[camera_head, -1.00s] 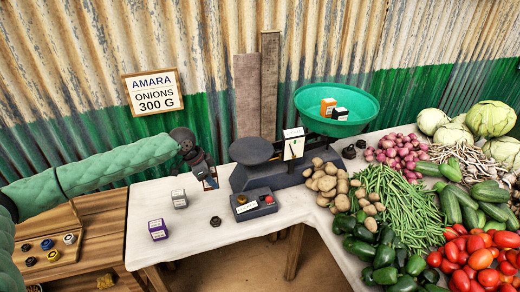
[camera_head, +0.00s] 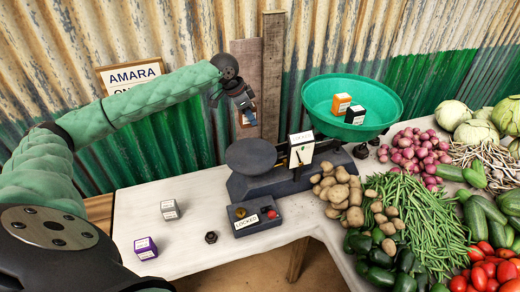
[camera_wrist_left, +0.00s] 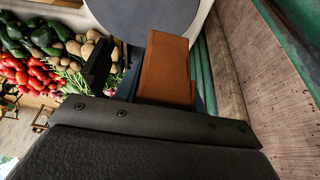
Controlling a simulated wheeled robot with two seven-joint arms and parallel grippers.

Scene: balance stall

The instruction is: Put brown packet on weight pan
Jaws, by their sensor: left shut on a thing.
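My left gripper (camera_head: 246,108) is shut on the brown packet (camera_head: 248,119) and holds it in the air, above and behind the weight pan (camera_head: 251,152). In the left wrist view the brown packet (camera_wrist_left: 165,70) sits at the jaws, with the round dark pan (camera_wrist_left: 150,12) beyond it. The pan is a dark flat disc at the left end of the scale (camera_head: 290,174), and it looks empty. The green bowl (camera_head: 318,96) at the scale's other end holds an orange packet (camera_head: 341,103) and a black packet (camera_head: 356,115). My right gripper is not in view.
A grey packet (camera_head: 170,210), a purple packet (camera_head: 146,248) and a dark nut-like weight (camera_head: 211,237) lie on the white table (camera_head: 185,240). A box marked LOCKED (camera_head: 257,218) stands before the scale. Potatoes (camera_head: 340,190) lie close at right. Planks (camera_head: 272,70) stand behind.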

